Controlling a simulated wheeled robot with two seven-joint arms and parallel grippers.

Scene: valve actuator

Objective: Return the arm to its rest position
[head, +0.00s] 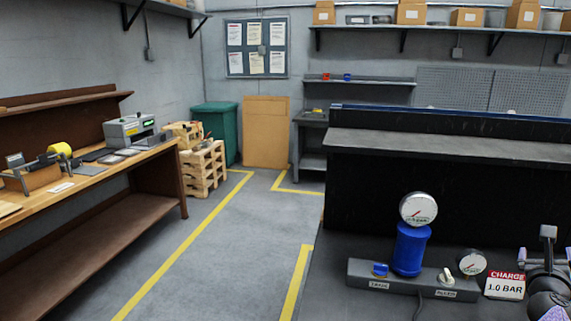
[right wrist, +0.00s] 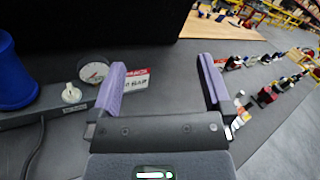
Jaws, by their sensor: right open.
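The valve actuator stand has a blue cylinder (head: 411,249) topped by a round white gauge (head: 418,209). Its dark base bar (head: 412,283) carries a blue knob (head: 380,270) and a white knob (head: 446,276). A second gauge (head: 472,263) and a red and white "CHARGE 1.0 BAR" sign (head: 505,285) are to the right. My right gripper (right wrist: 162,85) is open, with its purple fingers spread and nothing between them. In the right wrist view, the blue cylinder (right wrist: 14,75) and white knob (right wrist: 71,94) lie left of it, apart from its fingers. My left gripper is not in view.
A dark raised shelf (head: 440,147) stands behind the actuator. A wooden bench (head: 130,165) with tools runs along the left. Wooden pallets (head: 203,170) and a green bin (head: 215,130) stand further back. The floor (head: 225,255) between is clear.

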